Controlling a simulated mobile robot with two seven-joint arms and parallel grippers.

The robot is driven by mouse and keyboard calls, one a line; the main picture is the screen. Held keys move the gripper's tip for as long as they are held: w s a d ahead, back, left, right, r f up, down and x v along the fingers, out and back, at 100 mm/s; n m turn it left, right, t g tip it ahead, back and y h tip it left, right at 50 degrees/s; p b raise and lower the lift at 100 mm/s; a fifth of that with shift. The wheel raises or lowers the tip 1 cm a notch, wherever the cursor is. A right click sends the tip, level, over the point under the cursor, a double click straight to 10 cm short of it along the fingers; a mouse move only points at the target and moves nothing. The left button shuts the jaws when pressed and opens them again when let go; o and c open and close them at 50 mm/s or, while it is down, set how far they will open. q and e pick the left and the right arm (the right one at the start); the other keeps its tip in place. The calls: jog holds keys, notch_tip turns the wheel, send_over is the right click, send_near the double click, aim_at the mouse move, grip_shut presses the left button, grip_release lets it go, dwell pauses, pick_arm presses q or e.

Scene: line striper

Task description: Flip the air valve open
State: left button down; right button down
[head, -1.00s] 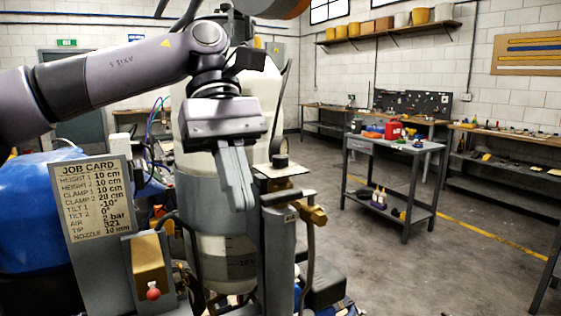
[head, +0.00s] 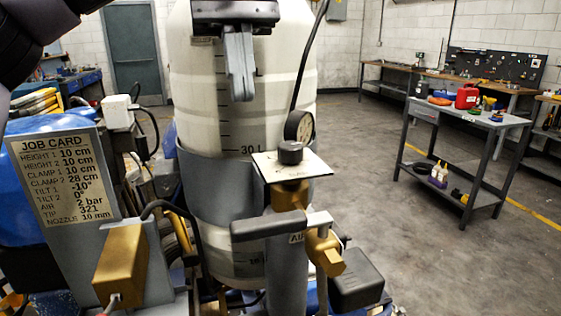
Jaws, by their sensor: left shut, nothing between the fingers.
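The air valve is a brass body (head: 325,250) beside a grey post, with a small AIR label (head: 297,238). Its grey lever (head: 265,226) lies nearly level across the front of the post, pointing left. My left gripper (head: 241,98) hangs from the top of the picture, fingers pointing down in front of the white tank. Its fingers are together and hold nothing. It appears above and left of the lever, apart from it. My right gripper is not in view.
A black knob (head: 290,152) on a white plate and a round gauge (head: 299,126) stand just above the valve. The job card (head: 62,175) and a brass box (head: 121,264) are on the left. A grey cart (head: 465,135) stands right, with open floor between.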

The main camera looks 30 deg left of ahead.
aim_at(283, 223)
pick_arm(q)
jog(key=shift+s, duration=0.1)
dwell(0.3)
jog(key=s+d+f+b, duration=0.4)
jog(key=s+d+f, duration=0.1)
jog(key=f, duration=0.4)
jog(key=shift+d, duration=0.45)
dwell(0.5)
jog(key=shift+f, duration=0.1)
dwell(0.3)
